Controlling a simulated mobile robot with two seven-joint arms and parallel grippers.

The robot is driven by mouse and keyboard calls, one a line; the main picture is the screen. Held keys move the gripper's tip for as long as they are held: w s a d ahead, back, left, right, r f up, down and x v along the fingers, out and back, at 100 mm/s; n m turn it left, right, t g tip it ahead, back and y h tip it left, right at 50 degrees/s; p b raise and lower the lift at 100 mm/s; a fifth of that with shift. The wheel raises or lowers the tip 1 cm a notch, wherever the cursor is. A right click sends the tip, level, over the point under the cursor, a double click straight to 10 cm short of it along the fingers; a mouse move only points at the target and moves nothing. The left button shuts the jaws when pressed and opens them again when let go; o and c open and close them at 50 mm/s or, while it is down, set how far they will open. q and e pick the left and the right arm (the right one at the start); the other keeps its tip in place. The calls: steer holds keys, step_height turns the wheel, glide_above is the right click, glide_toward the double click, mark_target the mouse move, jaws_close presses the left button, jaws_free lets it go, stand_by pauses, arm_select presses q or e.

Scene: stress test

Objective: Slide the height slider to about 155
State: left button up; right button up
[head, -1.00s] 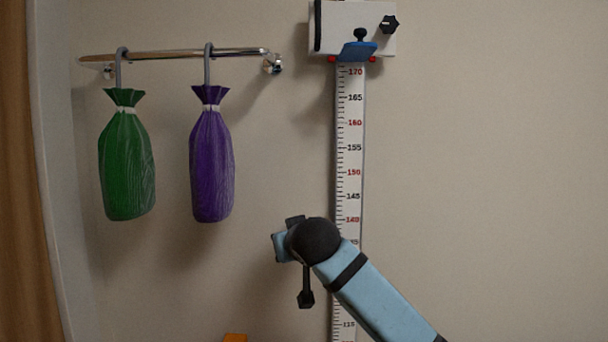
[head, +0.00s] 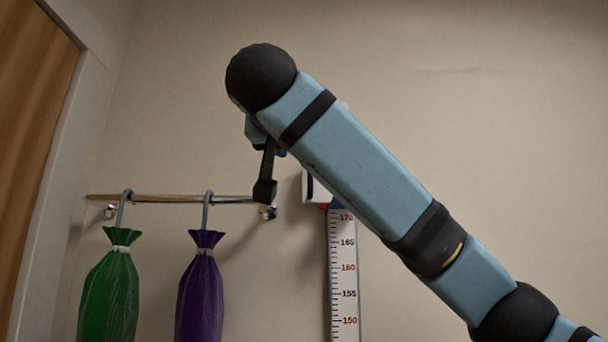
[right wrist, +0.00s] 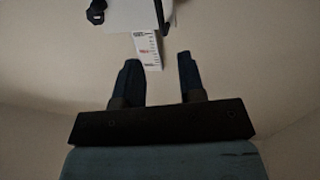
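The height scale (head: 343,270) is a white strip on the wall with black and red numbers. In the head view 150 to 170 show. A white box (head: 309,186) also shows partly there. My left gripper is out of view.
A wooden door (head: 32,110) is at the far left. The wall at the upper right is bare.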

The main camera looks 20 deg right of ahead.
mark_target(310, 185)
steer(key=p+x, duration=0.4)
steer(key=x, duration=1)
steer(key=shift+p, duration=0.35)
jaws_close()
